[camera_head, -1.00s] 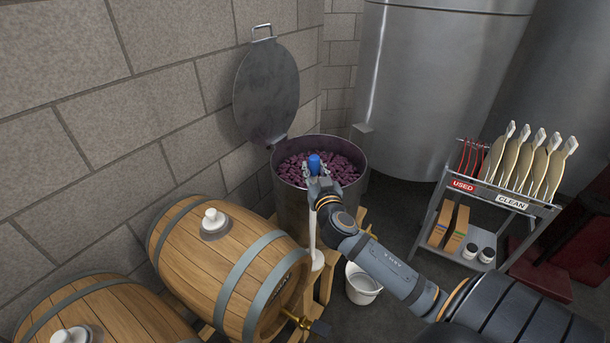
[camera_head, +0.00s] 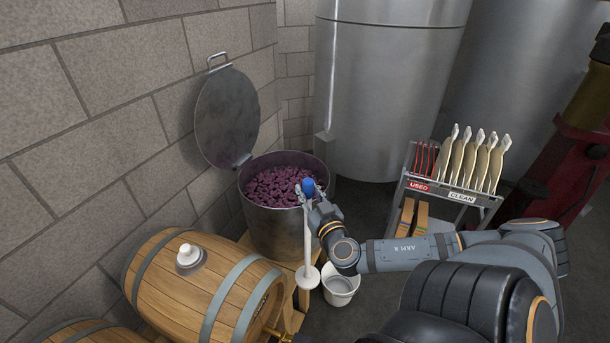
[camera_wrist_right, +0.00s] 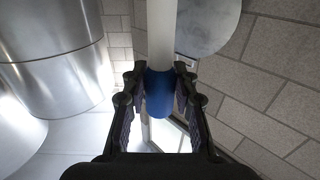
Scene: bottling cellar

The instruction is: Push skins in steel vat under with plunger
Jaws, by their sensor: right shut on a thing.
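The steel vat (camera_head: 283,232) stands open on a wooden stand, its hinged lid (camera_head: 226,118) raised against the wall. Purple skins (camera_head: 272,187) fill it near the top. My right gripper (camera_head: 306,194) is shut on the plunger's blue grip. The plunger (camera_head: 307,240) hangs upright with its white disc low, in front of the vat's outside wall and above or beside the bucket. In the right wrist view the blue grip (camera_wrist_right: 159,92) sits between the two fingers, with the pale shaft (camera_wrist_right: 161,30) running up the picture. My left gripper does not show.
A wooden barrel (camera_head: 165,262) with a white bung lies left of the vat. A white bucket (camera_head: 340,287) stands on the floor below the gripper. A rack (camera_head: 447,197) with USED and CLEAN labels and large steel tanks (camera_head: 385,90) stand behind on the right.

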